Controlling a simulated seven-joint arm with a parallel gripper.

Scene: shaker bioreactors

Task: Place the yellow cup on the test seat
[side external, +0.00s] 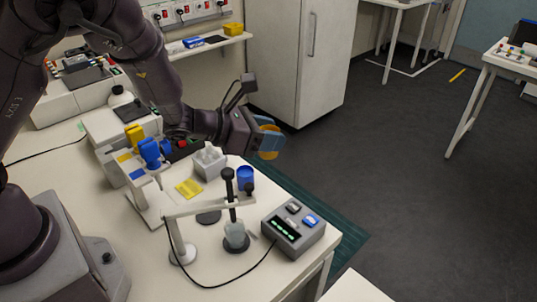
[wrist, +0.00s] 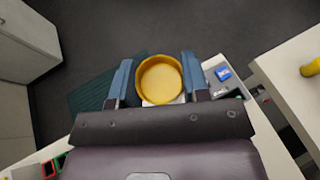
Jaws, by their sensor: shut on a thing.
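The yellow cup (wrist: 159,80) is round and open-topped. It sits between the two blue fingers of my gripper (wrist: 156,62), which is shut on it. In the side view my gripper (side external: 266,137) holds the cup (side external: 268,140) in the air, beyond the far edge of the bench. I cannot tell for sure which part is the test seat. A dark round base (side external: 208,217) lies bare on the bench, and another dark base (side external: 237,247) carries a clear vessel (side external: 235,232) under a black probe (side external: 229,185).
A grey control box (side external: 293,228) with buttons stands at the bench's right end. A blue cup (side external: 245,178), a white box (side external: 209,163), a yellow pad (side external: 189,188) and a crossbar stand (side external: 180,240) crowd the bench. A cable crosses the front. Open floor lies beyond the bench.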

